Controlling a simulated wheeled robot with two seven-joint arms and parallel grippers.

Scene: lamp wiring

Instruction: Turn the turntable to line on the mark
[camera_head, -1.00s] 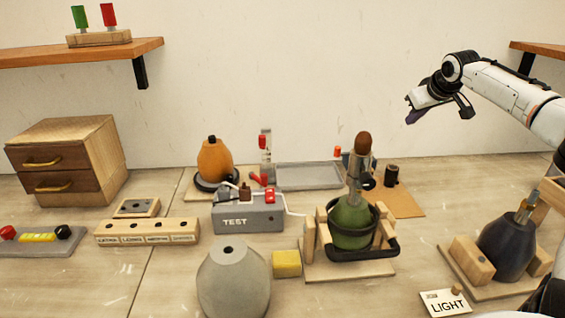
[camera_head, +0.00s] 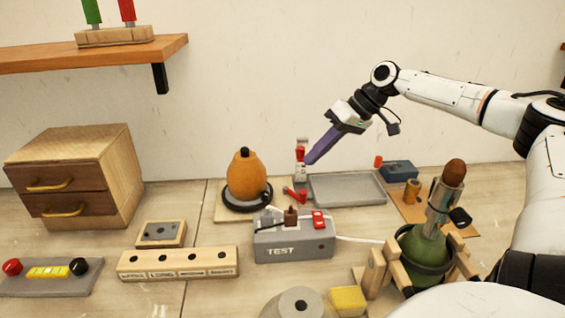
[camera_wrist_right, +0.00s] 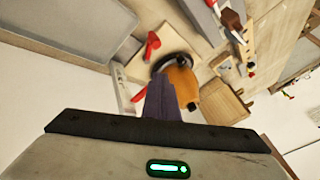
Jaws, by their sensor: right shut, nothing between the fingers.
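The turntable (camera_head: 240,203) is a black disc under an orange, pear-shaped lamp body (camera_head: 246,176) with a dark cap, at the back middle of the table. The lamp body stands upright on it. I cannot make out the mark. My right gripper (camera_head: 309,160) has purple fingers, shut and empty. It points down and left, above and to the right of the turntable, apart from it. In the right wrist view, the fingers (camera_wrist_right: 159,90) overlap part of the black disc (camera_wrist_right: 175,59) and the orange lamp body (camera_wrist_right: 184,86). My left gripper is not in view.
A red-topped upright stand (camera_head: 301,170) is close by the fingers. A grey tray (camera_head: 345,190) lies to its right. The grey TEST box (camera_head: 293,243) stands in front, with a red clip (camera_head: 294,195) behind it. A green lamp body (camera_head: 421,250) stands at right.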

